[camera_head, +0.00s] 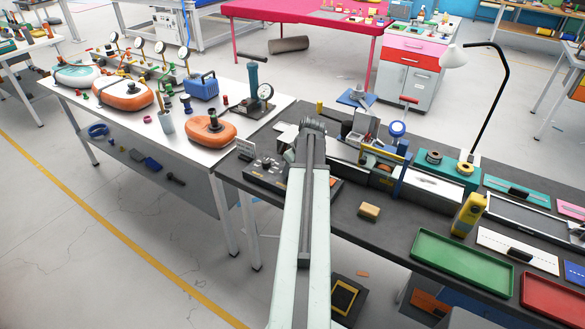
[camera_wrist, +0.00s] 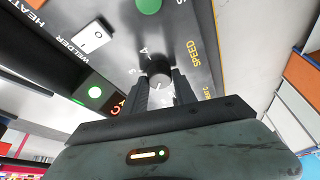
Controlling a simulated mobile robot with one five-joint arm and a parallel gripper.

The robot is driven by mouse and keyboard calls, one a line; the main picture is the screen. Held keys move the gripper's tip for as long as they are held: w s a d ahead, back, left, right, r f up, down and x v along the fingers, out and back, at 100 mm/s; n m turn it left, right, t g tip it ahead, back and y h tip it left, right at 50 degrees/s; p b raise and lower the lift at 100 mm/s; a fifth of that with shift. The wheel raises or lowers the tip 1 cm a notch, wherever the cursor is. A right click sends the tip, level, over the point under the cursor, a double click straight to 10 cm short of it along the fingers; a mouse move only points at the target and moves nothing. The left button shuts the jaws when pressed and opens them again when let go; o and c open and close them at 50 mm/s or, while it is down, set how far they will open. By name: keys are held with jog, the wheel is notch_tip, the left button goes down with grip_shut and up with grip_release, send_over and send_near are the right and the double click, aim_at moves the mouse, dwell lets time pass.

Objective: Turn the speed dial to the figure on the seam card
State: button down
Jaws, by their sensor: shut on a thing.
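The speed dial (camera_wrist: 158,74) is a dark round knob on a dark panel in the wrist view, beside the yellow word SPEED. My gripper (camera_wrist: 160,84) has a finger on each side of the knob and is shut on it. A pale mark shows on the knob's near side. Figures that look like 3 and 4 show around it; the others are hidden or unclear. In the head view the control panel (camera_head: 264,170) sits at the bench's left end, and my arm hides the gripper. A small standing card (camera_head: 246,150) is beside the panel; its print is too small to read.
The panel also has a white rocker switch (camera_wrist: 92,37), a green button (camera_wrist: 148,5) and a lit green lamp (camera_wrist: 95,92). A tan block (camera_head: 369,211) and a green tray (camera_head: 462,264) lie on the bench to the right.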

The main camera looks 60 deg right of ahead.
jog(key=shift+s, duration=0.1)
jog(key=c, duration=1)
grip_release()
jog(key=shift+r, duration=0.1)
jog(key=p+v, duration=0.7)
jog(key=shift+s+r, duration=0.15)
jog(key=shift+r, duration=0.1)
